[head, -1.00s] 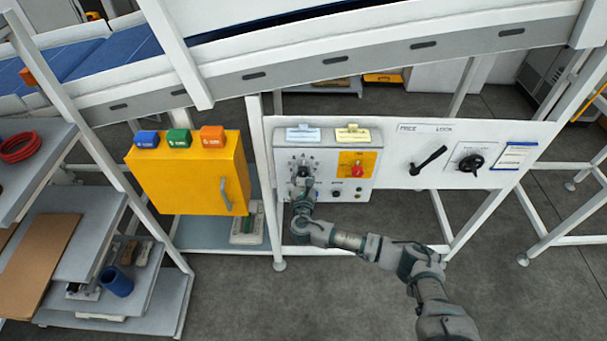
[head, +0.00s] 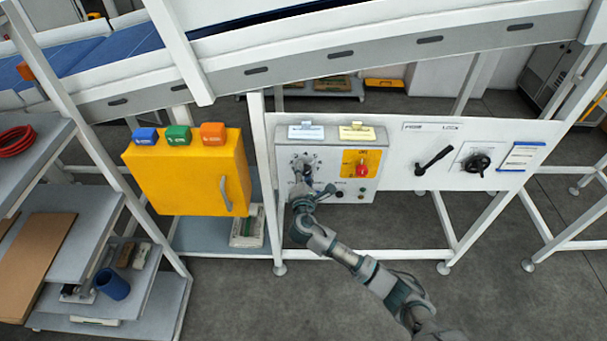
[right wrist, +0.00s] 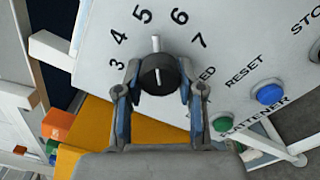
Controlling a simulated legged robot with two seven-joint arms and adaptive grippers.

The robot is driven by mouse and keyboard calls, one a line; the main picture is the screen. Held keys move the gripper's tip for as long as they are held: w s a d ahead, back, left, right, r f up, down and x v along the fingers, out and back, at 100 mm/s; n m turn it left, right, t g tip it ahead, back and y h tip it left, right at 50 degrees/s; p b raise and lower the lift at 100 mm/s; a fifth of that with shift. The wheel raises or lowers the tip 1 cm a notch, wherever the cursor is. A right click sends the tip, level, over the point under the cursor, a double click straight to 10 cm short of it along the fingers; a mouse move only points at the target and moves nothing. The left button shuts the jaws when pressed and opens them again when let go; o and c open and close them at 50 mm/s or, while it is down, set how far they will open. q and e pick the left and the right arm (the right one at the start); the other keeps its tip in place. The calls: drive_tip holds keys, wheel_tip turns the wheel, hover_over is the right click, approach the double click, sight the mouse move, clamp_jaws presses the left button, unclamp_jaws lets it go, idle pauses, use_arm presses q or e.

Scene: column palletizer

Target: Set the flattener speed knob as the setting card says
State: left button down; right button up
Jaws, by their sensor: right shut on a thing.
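The flattener speed knob (right wrist: 158,76) is black with a white pointer line and sits on a numbered dial of the grey control box (head: 332,150). In the right wrist view the pointer stands between 5 and 6; the angled view leaves its exact setting unclear. My right gripper (right wrist: 159,90) is shut on the knob, one finger on each side. In the head view the right gripper (head: 301,180) is at the box's left part and partly hides the dial. A white card with blue edges (head: 521,156) hangs at the far right; its text is too small to read. My left gripper is out of view.
A blue button (right wrist: 270,94) and a green button (right wrist: 222,124) lie right of the knob. A red knob (head: 362,170) sits on a yellow plate. A black lever (head: 433,160) and a handwheel (head: 477,163) are further right. A yellow cabinet (head: 185,175) stands left.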

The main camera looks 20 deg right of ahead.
drive_tip(key=shift+m, duration=0.4)
drive_tip(key=o, duration=1.2)
drive_tip(key=shift+s+d, duration=0.1)
drive_tip(key=shift+d, duration=0.05)
drive_tip(key=shift+c, duration=0.2)
drive_tip(key=v, duration=1.2)
